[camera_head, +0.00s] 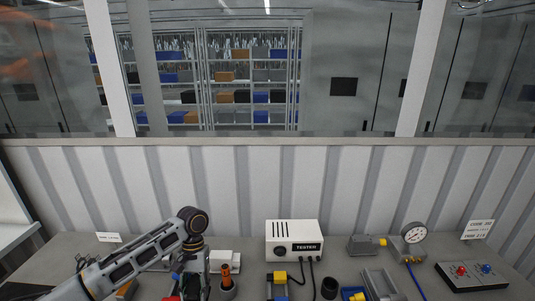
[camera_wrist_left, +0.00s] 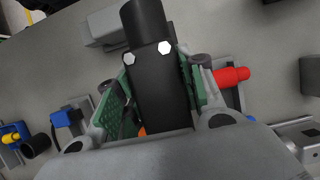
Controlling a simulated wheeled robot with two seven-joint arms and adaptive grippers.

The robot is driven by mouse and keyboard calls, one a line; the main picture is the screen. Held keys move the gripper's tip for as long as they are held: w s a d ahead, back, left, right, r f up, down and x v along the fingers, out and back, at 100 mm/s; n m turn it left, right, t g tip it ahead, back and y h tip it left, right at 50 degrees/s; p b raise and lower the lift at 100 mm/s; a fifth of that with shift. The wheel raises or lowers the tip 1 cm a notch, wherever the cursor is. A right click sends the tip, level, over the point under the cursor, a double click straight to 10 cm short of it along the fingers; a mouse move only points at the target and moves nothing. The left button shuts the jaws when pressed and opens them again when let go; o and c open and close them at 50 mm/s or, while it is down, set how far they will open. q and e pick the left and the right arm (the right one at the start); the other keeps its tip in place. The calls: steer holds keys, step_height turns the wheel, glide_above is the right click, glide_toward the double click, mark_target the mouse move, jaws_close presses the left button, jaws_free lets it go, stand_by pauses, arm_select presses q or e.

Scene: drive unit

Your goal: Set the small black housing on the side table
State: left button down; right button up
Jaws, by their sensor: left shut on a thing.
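The small black housing (camera_wrist_left: 158,92) is in the left wrist view, a dark body with a round black end and two white hex bolts. My left gripper (camera_wrist_left: 160,100) is shut on it, with a green-padded finger on each side. In the head view my left gripper (camera_head: 194,272) points down over the left part of the workbench; the housing is largely hidden there. A pale surface (camera_head: 14,234) at the far left edge may be the side table; only a part of it shows. My right gripper is not in view.
The grey workbench (camera_head: 335,262) holds a white tester box (camera_head: 293,240), a pressure gauge (camera_head: 413,233), a switch box (camera_head: 471,274), an orange-handled tool in a cup (camera_head: 227,289) and several small fittings near my left gripper. A corrugated wall (camera_head: 290,180) stands behind.

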arm_select(q)
steer(key=shift+r+p, duration=0.7)
steer(key=shift+r, duration=0.45)
steer(key=shift+f+b, duration=2.9)
steer(key=shift+f, duration=0.75)
steer(key=shift+r, duration=0.1)
